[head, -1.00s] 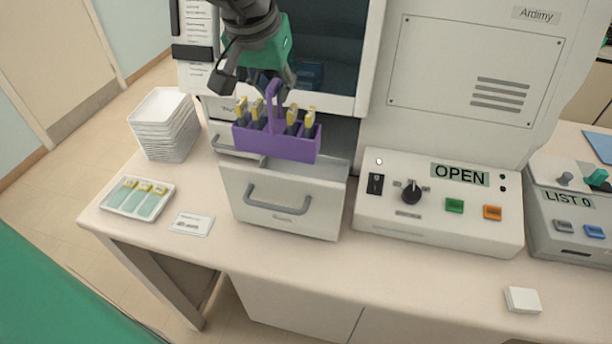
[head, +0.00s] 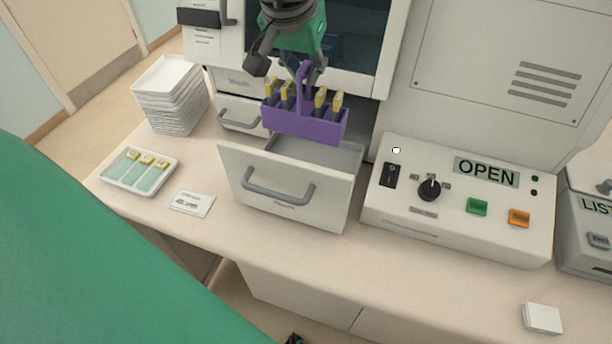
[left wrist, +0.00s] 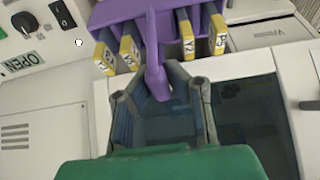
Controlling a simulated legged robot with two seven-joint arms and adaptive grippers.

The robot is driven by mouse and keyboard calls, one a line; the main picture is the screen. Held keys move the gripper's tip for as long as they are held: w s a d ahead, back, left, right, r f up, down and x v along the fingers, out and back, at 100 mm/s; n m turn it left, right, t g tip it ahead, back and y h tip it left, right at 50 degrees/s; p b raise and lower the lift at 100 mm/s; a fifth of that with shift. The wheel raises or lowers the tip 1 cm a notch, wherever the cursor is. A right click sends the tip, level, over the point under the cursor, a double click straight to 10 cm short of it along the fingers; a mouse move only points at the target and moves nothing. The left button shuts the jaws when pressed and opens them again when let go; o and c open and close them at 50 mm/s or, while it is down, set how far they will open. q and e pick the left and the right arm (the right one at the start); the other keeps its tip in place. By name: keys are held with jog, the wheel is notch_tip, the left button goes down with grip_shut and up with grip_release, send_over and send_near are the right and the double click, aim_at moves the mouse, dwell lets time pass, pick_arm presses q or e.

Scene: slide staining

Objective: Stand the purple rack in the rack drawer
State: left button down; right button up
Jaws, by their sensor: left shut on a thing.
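The purple rack (head: 305,122) hangs upright from my left gripper (head: 304,72), which is shut on the rack's tall handle. Several slides with yellow ends stand in the rack. The rack is above the open rack drawer (head: 285,190), over its back part, and its base looks clear of the drawer rim. In the left wrist view the purple rack (left wrist: 125,12) is at the top, and its handle runs down between the fingers of my left gripper (left wrist: 165,85). My right gripper is not in view.
A second drawer (head: 240,115) is behind to the left. White trays (head: 170,95) are stacked at the left, with a slide tray (head: 138,171) and a card (head: 191,202) in front. A control box (head: 460,200) reading OPEN stands right of the drawer. A white block (head: 542,318) lies at the front right.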

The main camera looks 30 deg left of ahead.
aim_at(304, 108)
pick_arm(q)
jog(key=shift+w+f+b, duration=0.15)
jog(key=shift+f+b, duration=1.25)
jog(key=shift+f, duration=0.05)
notch_tip(304, 108, down, 5)
jog(key=shift+f+b, duration=0.2)
jog(key=shift+b, duration=1)
jog(key=shift+f, duration=0.55)
notch_tip(304, 108, down, 3)
jog(key=shift+f+b, duration=0.15)
jog(key=shift+b, duration=1)
jog(key=c, duration=1.6)
grip_release()
